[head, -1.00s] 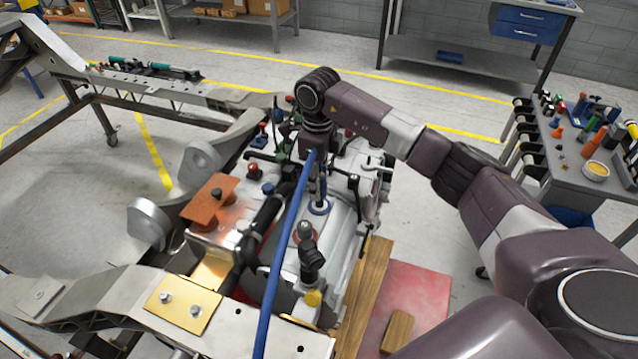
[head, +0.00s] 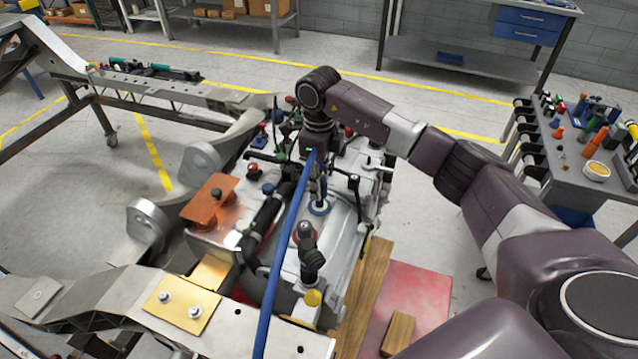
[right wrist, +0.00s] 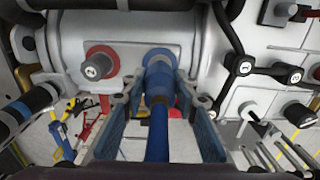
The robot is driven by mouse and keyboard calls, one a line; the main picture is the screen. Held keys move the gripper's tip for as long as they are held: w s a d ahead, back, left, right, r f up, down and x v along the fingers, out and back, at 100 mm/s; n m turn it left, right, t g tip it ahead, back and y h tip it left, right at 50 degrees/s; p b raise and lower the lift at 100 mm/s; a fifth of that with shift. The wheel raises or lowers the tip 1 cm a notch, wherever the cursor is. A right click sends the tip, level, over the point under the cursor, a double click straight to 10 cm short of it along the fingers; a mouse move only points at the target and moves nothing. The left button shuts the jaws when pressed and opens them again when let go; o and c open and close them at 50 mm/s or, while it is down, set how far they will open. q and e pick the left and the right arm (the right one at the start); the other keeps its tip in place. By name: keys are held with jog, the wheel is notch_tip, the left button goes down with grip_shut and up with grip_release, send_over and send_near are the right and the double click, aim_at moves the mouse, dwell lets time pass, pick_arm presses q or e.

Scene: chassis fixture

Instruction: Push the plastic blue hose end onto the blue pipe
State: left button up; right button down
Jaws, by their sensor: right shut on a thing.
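The blue hose (head: 285,250) runs from my right gripper (head: 319,195) down to the bottom edge of the head view. In the right wrist view, the hose (right wrist: 158,140) lies between the two fingers of the right gripper (right wrist: 160,110), which is shut on its end. The lighter blue hose end (right wrist: 158,84) points at the housing, in line with the blue pipe (right wrist: 158,56). They look touching, but I cannot tell how far one is over the other. In the head view a blue ring (head: 319,209) shows at the pipe's base. My left gripper is not in view.
A tool cart (head: 560,160) stands at the right.

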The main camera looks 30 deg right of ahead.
jog(key=shift+f+b, duration=0.95)
jog(key=shift+f, duration=0.45)
jog(key=shift+s+f+b, duration=0.1)
jog(key=shift+f+b, duration=0.3)
jog(key=shift+f, duration=0.15)
jog(key=c, duration=1.4)
grip_release()
jog(key=shift+c, duration=0.2)
jog(key=shift+r+p, duration=1.85)
jog(key=shift+r, duration=1.25)
